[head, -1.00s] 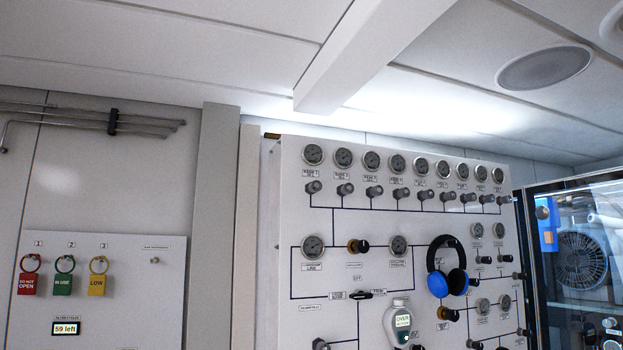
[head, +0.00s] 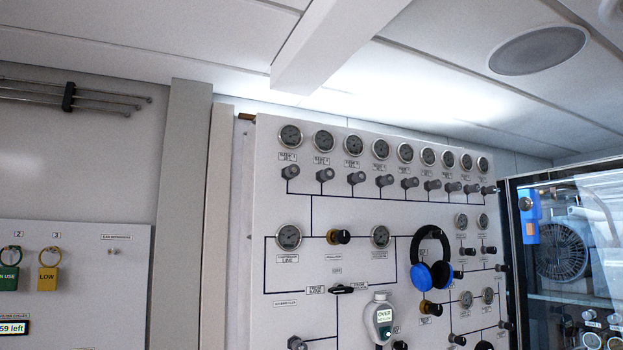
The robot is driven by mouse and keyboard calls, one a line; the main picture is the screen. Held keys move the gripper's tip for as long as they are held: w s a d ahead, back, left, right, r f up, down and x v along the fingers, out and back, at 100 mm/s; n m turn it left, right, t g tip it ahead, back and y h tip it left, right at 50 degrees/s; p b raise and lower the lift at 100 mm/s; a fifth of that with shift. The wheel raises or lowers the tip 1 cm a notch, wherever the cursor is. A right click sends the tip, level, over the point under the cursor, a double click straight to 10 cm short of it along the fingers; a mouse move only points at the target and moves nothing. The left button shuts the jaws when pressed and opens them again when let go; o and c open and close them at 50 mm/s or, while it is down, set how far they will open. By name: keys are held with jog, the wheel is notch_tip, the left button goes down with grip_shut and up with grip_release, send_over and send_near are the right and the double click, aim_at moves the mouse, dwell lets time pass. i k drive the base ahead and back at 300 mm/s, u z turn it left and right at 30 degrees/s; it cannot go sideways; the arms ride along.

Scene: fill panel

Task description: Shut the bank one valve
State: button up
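The fill panel (head: 262,215) is a white upright board with a top row of round gauges. Below each gauge is a small label and a grey valve knob, joined by a black line. The leftmost knob (head: 290,172) sits under the leftmost gauge (head: 291,136); its label (head: 288,156) seems to read bank 1, but the print is small. I cannot tell whether this valve is open or shut. My gripper is not in view.
Blue and black headphones (head: 432,262) hang on the panel's right half. A grey-white handheld meter (head: 378,318) sits lower down. A glass-fronted cabinet (head: 575,240) stands right. Coloured tags (head: 48,278) hang on a left board. A ceiling beam (head: 330,45) ends above the panel.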

aim_at(293, 170)
jog(key=z, duration=0.25)
jog(key=i, duration=1.05)
jog(key=z, duration=0.15)
